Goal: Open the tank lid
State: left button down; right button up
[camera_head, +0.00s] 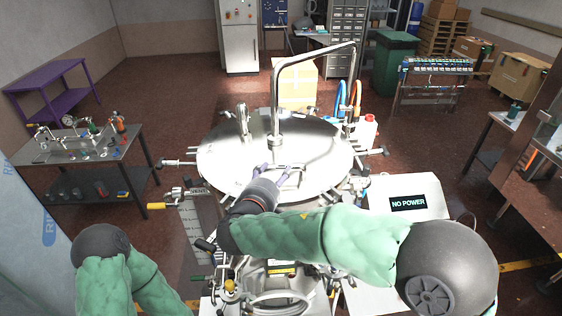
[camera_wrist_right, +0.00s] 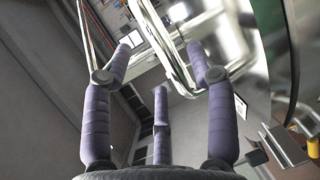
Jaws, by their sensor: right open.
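The tank lid (camera_head: 225,160) is a round, shiny steel disc lying flat on top of the tank in the middle of the head view. A bent steel handle (camera_head: 322,163) stands on its front right part. My right gripper (camera_head: 276,172) is over the lid's front edge, beside the handle's left end. In the right wrist view its purple fingers (camera_wrist_right: 165,95) are spread apart, and a bent steel bar (camera_wrist_right: 163,45) shows beyond and between them. I cannot tell if they touch. My left arm shows at the lower left, but its gripper is out of view.
A tall bent pipe (camera_head: 277,90) rises from the lid's middle. Clamps (camera_head: 180,163) stick out around the rim. A "NO POWER" screen (camera_head: 408,203) is at right.

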aim_at(280, 167)
jog(key=p+x, duration=0.1)
jog(key=x, duration=0.2)
jog(key=shift+w, duration=0.35)
jog(key=shift+p+x, duration=0.3)
jog(key=shift+x, duration=0.5)
jog(key=shift+w+d+f, duration=0.1)
jog(key=shift+w+d, duration=0.1)
jog(key=shift+w, duration=0.1)
jog(key=shift+s, duration=0.15)
jog(key=c, duration=0.4)
grip_shut()
